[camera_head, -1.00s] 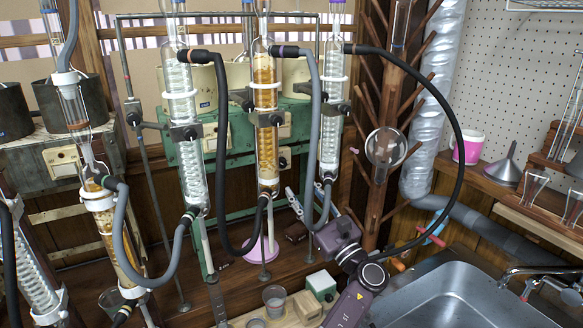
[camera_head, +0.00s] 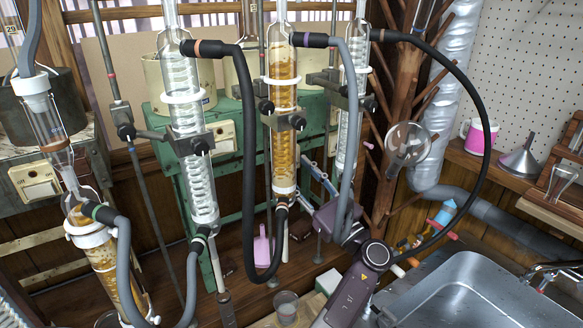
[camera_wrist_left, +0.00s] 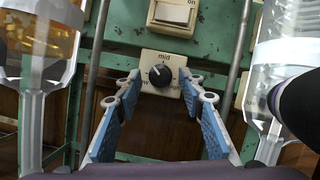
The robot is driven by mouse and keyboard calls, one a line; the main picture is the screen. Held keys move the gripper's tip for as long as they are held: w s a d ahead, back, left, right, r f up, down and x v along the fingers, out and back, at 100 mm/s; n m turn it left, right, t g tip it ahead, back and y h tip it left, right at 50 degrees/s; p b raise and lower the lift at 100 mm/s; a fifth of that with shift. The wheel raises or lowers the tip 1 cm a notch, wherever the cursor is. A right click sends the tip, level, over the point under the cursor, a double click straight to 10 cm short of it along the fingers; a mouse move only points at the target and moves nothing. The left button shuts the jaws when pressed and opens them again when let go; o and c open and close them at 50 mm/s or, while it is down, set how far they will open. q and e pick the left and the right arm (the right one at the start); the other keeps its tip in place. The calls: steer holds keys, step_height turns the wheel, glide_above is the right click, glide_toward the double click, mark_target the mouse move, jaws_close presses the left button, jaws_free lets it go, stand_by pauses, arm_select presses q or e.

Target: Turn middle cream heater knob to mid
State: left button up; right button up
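The cream heater knob plate (camera_wrist_left: 176,86) is on the green frame in the left wrist view, with "mid" printed above its dark round knob (camera_wrist_left: 160,75). The knob's white mark points up and left, short of straight up at "mid". My left gripper (camera_wrist_left: 160,92) is open, its blue-padded fingers on either side of the knob in the picture; I cannot tell whether they touch it. In the head view my left gripper (camera_head: 316,178) reaches between the amber-filled condenser (camera_head: 283,110) and the clear coil condenser (camera_head: 351,100). The knob is not clear there. My right gripper is not in view.
A cream switch (camera_wrist_left: 172,12) marked "on" sits above the knob plate. Glass condensers flank my fingers closely. A black hose (camera_head: 478,130) arches over my arm, and a grey hose (camera_head: 349,130) hangs beside my wrist. A sink (camera_head: 465,290) is at lower right.

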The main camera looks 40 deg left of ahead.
arm_select(q)
steer(key=shift+d, duration=0.2)
steer(key=shift+c, duration=0.4)
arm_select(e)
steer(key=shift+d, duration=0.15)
arm_select(q)
steer(key=shift+r, duration=0.1)
steer(key=shift+c, duration=1.1)
jaws_close()
steer(key=shift+s+a+r+m+t+h+p, duration=0.15)
steer(key=shift+m+t+h+p, duration=0.65)
steer(key=shift+m+p, duration=1.65)
steer(key=shift+s+f+m+t+h+p, duration=0.15)
steer(key=shift+m+t+h+p, duration=0.25)
steer(key=shift+m+t+p, duration=1.45)
steer(key=shift+s+a+r+m+t+h+p, duration=0.15)
steer(key=shift+m+t+h+p, duration=0.35)
steer(key=shift+m+p, duration=2.6)
arm_select(e)
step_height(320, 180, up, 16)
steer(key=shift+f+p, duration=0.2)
steer(key=shift+p, duration=0.25)
arm_select(q)
steer(key=shift+n, duration=0.5)
steer(key=shift+o, duration=1.5)
jaws_free()
steer(key=shift+w, duration=0.1)
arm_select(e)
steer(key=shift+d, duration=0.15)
